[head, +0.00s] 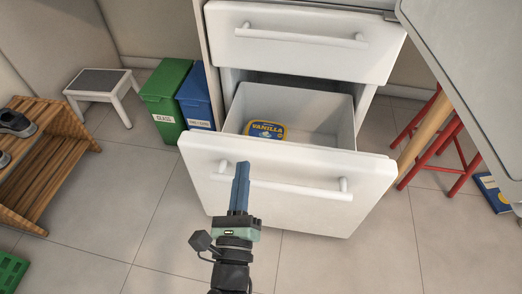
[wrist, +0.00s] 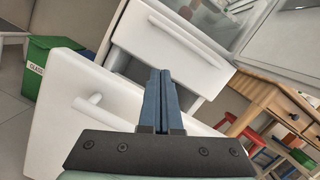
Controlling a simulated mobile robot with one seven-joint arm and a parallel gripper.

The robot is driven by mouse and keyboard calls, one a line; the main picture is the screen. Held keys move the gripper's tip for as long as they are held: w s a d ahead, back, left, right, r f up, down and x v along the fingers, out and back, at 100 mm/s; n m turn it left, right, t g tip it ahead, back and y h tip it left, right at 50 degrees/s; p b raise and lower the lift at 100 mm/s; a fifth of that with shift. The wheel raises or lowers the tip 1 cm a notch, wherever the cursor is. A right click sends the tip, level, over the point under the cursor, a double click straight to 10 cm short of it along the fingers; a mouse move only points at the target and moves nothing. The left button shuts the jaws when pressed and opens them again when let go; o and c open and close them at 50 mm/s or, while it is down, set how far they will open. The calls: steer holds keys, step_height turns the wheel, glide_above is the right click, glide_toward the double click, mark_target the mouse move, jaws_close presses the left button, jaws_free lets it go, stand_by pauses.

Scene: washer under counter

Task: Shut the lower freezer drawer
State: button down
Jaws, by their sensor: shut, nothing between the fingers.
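The lower freezer drawer (head: 310,215) is white and pulled well out, with a horizontal bar handle (head: 285,187) on its front. A tub labelled vanilla (head: 265,130) lies inside it. The upper drawer (head: 250,50) above it looks shut. My gripper (head: 242,168) is shut and empty, in front of the lower drawer's front panel near the left end of its handle. I cannot tell whether it touches the panel. In the wrist view, the shut fingers (wrist: 158,85) point toward the freezer, and the lower drawer front (wrist: 75,115) shows at the left, partly hidden behind the gripper.
A green glass bin (head: 168,95) and a blue bin (head: 196,97) stand left of the freezer. A white stool (head: 100,85) and a wooden shoe rack (head: 45,150) are further left. A red stool (head: 440,140) and a table (head: 470,60) stand right. The floor in front is clear.

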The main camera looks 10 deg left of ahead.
steer(key=s+d+f+m+g+h+p, duration=0.1)
steer(key=s+d+f+m+g+h, duration=0.1)
steer(key=s+f+m, duration=0.5)
steer(key=b, duration=0.1)
glide_toward(263, 159)
steer(key=w, duration=0.7)
